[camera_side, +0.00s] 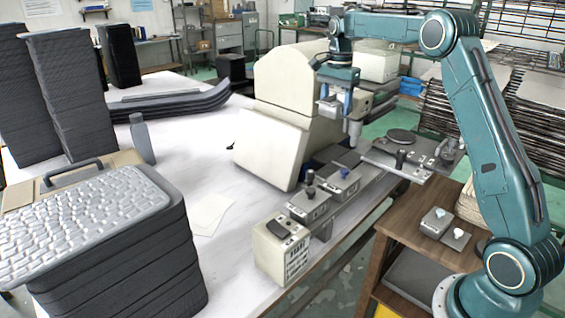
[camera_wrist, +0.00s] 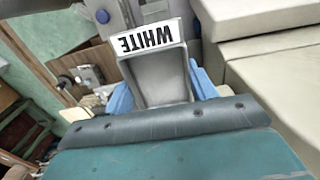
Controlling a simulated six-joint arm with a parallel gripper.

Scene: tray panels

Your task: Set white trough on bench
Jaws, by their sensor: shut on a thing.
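The white trough (camera_wrist: 160,78) is a small open grey-white tray with a "WHITE" label on its end, upside down in the wrist view. My gripper (camera_wrist: 163,92) is shut on it, with blue fingers on both sides. In the side view my gripper (camera_side: 338,103) holds the trough (camera_side: 328,106) in the air in front of the cream machine. It is small there and its lower edge is hard to make out. The bench (camera_side: 195,150) is a long white table, with the trough above its right side.
The cream machine (camera_side: 285,100) stands close on the left. Small grey control boxes (camera_side: 338,182) line the bench's right edge, with a cream box (camera_side: 282,252) at the front. Dark stacked panels (camera_side: 115,255) fill the left. The white bench middle is mostly bare around a paper sheet (camera_side: 209,213).

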